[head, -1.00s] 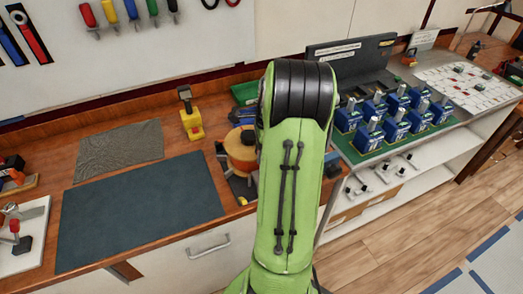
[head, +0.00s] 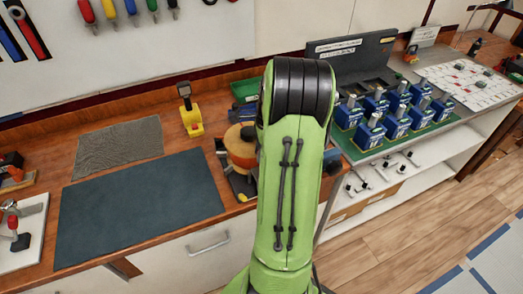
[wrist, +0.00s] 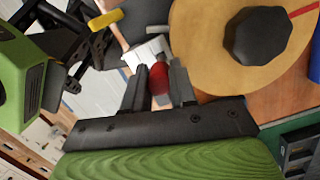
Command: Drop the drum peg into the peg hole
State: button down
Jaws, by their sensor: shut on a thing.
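In the wrist view my gripper (wrist: 160,82) is shut on a small red, rounded piece, which I take to be the drum peg (wrist: 159,77). Only part of the peg shows between the fingers. The drum is a round, tan wooden disc with a black faceted knob (wrist: 258,38), close beside the fingers at the upper right; its wooden face (wrist: 205,45) is partly cut off by the frame. In the head view the orange-brown drum (head: 240,148) stands on the bench, partly behind my arm. My gripper is hidden there. I cannot make out the peg hole.
A yellow-based tool (head: 192,115) stands left of the drum. A dark blue mat (head: 140,208) and a grey cloth (head: 118,150) lie at left. Several blue breakers (head: 369,131) stand in rows at right. A green bin (head: 245,90) is behind the drum.

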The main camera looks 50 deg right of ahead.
jog(key=shift+f, duration=0.3)
jog(key=shift+r, duration=0.1)
jog(key=shift+r+p, duration=0.8)
jog(key=shift+p, duration=0.55)
dwell(0.8)
jog(key=shift+f, duration=0.2)
jog(key=shift+f+b, duration=0.35)
jog(key=shift+f, duration=0.3)
